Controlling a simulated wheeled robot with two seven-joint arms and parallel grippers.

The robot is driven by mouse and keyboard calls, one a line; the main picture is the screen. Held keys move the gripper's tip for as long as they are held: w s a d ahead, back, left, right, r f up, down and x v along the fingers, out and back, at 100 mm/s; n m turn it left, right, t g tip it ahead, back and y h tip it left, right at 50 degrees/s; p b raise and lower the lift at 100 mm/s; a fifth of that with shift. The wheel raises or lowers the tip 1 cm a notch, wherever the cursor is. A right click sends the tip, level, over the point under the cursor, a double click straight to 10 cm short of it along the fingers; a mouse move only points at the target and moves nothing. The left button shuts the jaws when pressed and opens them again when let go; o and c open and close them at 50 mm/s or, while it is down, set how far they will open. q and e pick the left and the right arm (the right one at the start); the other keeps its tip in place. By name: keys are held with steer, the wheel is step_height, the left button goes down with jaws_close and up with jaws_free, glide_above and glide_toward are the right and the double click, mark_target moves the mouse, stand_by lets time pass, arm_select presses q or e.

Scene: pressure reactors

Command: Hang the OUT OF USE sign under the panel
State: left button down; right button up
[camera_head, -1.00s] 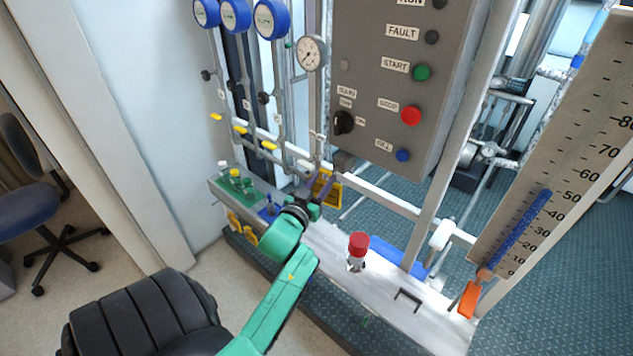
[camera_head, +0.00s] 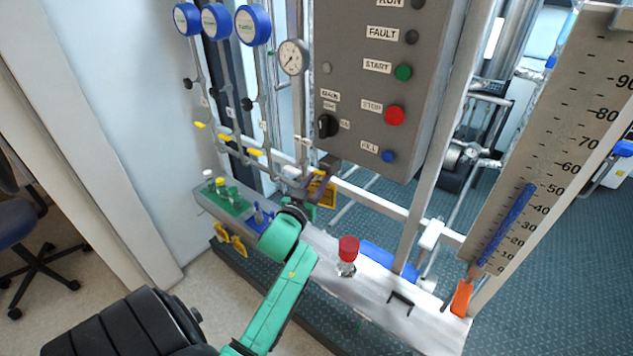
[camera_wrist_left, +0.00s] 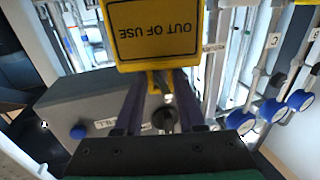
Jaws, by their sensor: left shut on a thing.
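The OUT OF USE sign is yellow with a black border. It shows large in the left wrist view (camera_wrist_left: 155,32), its lettering upside down, and small and partly hidden in the head view (camera_head: 327,195). My left gripper (camera_head: 320,182) is shut on the sign's narrow end; its two purple fingers (camera_wrist_left: 160,84) flank that end. The grey panel (camera_head: 376,85) carries labelled buttons and a black rotary switch. The sign and gripper appear just below the panel's lower left corner. I cannot tell whether the sign touches anything there. My right gripper is not in view.
Thin pipes with yellow levers (camera_head: 226,138) and blue-rimmed gauges (camera_head: 253,25) stand left of the panel. A metal rail (camera_head: 385,207) runs below it. A red-capped fitting (camera_head: 348,248) stands on the white bench ledge (camera_head: 320,246). A scale board (camera_head: 560,150) stands at the right.

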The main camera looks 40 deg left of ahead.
arm_select(q)
steer(key=shift+c, duration=2.1)
jaws_free()
steer(key=shift+s, duration=0.15)
steer(key=shift+s+d+f, duration=0.1)
steer(key=shift+s+d, duration=0.05)
steer(key=shift+s, duration=0.15)
steer(key=b+v, duration=0.4)
steer(key=v, duration=0.9)
steer(key=shift+s+r, duration=0.2)
steer(key=shift+s, duration=0.15)
steer(key=shift+d, duration=0.1)
